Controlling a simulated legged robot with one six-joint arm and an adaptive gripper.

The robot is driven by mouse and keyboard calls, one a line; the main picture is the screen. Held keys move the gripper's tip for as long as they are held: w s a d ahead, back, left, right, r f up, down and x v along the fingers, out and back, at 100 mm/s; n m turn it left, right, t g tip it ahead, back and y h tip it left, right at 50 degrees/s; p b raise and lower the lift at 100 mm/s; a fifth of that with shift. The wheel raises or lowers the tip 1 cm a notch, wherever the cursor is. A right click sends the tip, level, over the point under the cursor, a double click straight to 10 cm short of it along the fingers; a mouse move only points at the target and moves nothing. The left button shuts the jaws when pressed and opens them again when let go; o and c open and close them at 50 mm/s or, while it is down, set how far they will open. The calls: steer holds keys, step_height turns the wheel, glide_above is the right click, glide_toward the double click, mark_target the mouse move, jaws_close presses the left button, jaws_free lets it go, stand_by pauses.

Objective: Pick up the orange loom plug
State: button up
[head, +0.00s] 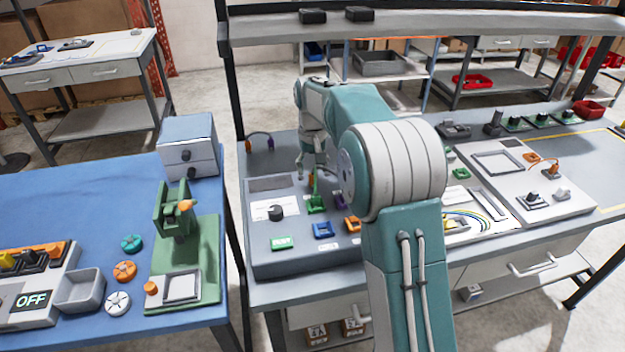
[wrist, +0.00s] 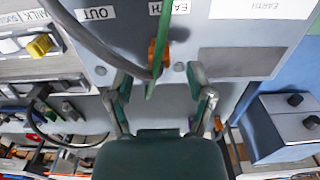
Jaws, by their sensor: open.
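In the wrist view an orange piece (wrist: 153,52), which looks like the orange loom plug, stands at the grey panel (wrist: 115,52), between and just beyond my fingertips. A green strip crosses in front and hides part of it, and a grey cable curves in to its lower end. My gripper (wrist: 160,74) is open and empty, a finger on each side, with no clear contact.
A blue block (head: 323,230) and an orange block (head: 352,225) sit on the panel in front of my gripper. A dark knob (head: 275,213) is left of them. A two-knob box (head: 188,147) stands on the blue table. A shelf (head: 420,28) spans the bench's back.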

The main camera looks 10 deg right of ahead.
step_height(320, 180, down, 2)
steer(key=shift+f, duration=0.25)
steer(key=c, duration=0.9)
steer(key=shift+c, duration=0.2)
steer(key=shift+r, duration=0.6)
steer(key=s+r, duration=1.2)
steer(key=s, duration=0.2)
steer(key=shift+f, duration=0.1)
